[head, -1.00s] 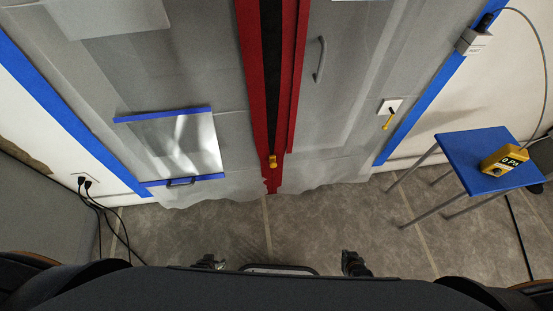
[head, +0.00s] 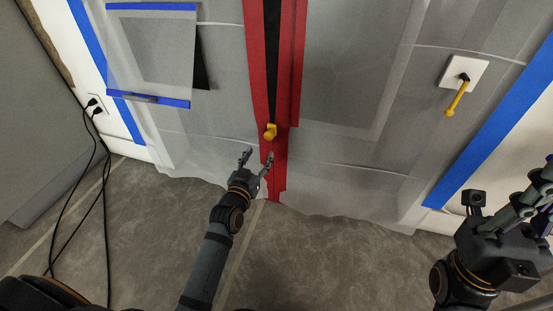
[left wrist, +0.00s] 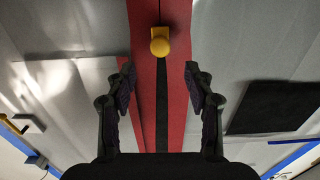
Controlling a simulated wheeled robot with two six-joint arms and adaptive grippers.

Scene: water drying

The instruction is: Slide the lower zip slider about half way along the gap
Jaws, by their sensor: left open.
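The lower zip slider (head: 270,131) is a small yellow piece at the lower end of the dark gap (head: 271,60), between red zip strips (head: 256,50) on the grey sheeting. It also shows in the left wrist view (left wrist: 160,42), where the picture appears turned over and the dark gap runs below it. My left gripper (head: 258,155) is open and empty, just below the slider in the head view. In the left wrist view its fingers (left wrist: 160,75) stand either side of the red strip, short of the slider. My right gripper (head: 540,185) is cut by the right edge.
A white plate with a yellow handle (head: 457,97) is on the sheeting at right. A blue-taped flap (head: 150,50) hangs at left. Black cables (head: 95,150) run down from a wall outlet. Bare floor (head: 140,230) lies below the sheeting.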

